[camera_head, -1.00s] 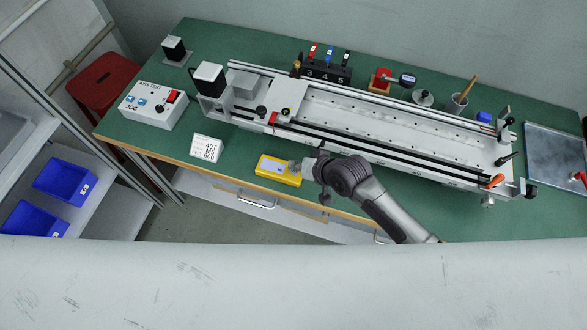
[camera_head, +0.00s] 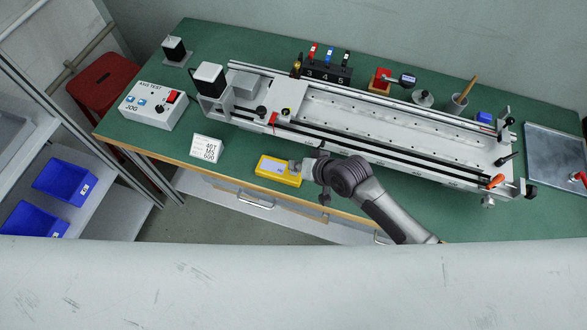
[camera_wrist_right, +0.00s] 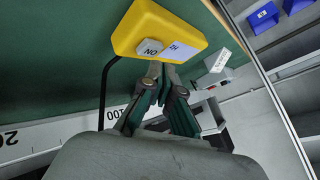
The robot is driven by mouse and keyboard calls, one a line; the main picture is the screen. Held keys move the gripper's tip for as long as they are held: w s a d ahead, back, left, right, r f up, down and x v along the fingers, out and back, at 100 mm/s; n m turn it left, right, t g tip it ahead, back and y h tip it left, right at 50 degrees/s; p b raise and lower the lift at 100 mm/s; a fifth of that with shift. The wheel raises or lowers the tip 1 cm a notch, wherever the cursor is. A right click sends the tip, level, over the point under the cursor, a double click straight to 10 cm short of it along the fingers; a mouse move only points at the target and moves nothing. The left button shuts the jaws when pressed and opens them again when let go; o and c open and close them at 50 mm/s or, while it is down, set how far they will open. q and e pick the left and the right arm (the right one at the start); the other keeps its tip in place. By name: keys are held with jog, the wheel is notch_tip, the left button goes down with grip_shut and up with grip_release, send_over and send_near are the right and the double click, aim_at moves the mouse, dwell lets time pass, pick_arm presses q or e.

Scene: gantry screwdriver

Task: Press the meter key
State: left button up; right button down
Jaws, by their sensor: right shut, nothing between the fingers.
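The yellow meter (camera_head: 270,174) lies on the green bench near its front edge. In the right wrist view the meter (camera_wrist_right: 190,38) shows a grey key (camera_wrist_right: 149,47) marked ON beside a pale display (camera_wrist_right: 174,50). My right gripper (camera_head: 294,165) is at the meter's right end. Its fingers are shut and empty. In the wrist view the fingertips (camera_wrist_right: 160,70) end right by the key; I cannot tell whether they touch it. In the head view the gripper covers the key. My left gripper is not in view.
A long gantry rail (camera_head: 390,130) stands behind the meter. A white number card (camera_head: 207,148) and a JOG control box (camera_head: 152,105) are to the left. A dark cable (camera_wrist_right: 104,90) runs beside the meter in the wrist view. Bench between card and meter is clear.

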aim_at(296, 172)
jog(key=shift+f, duration=0.4)
jog(key=shift+f, duration=0.2)
dwell(0.4)
jog(key=shift+r, duration=0.1)
jog(key=shift+r+p, duration=0.6)
jog(key=shift+p, duration=0.1)
notch_tip(296, 172, up, 6)
jog(key=p, duration=0.6)
jog(key=shift+p, duration=0.35)
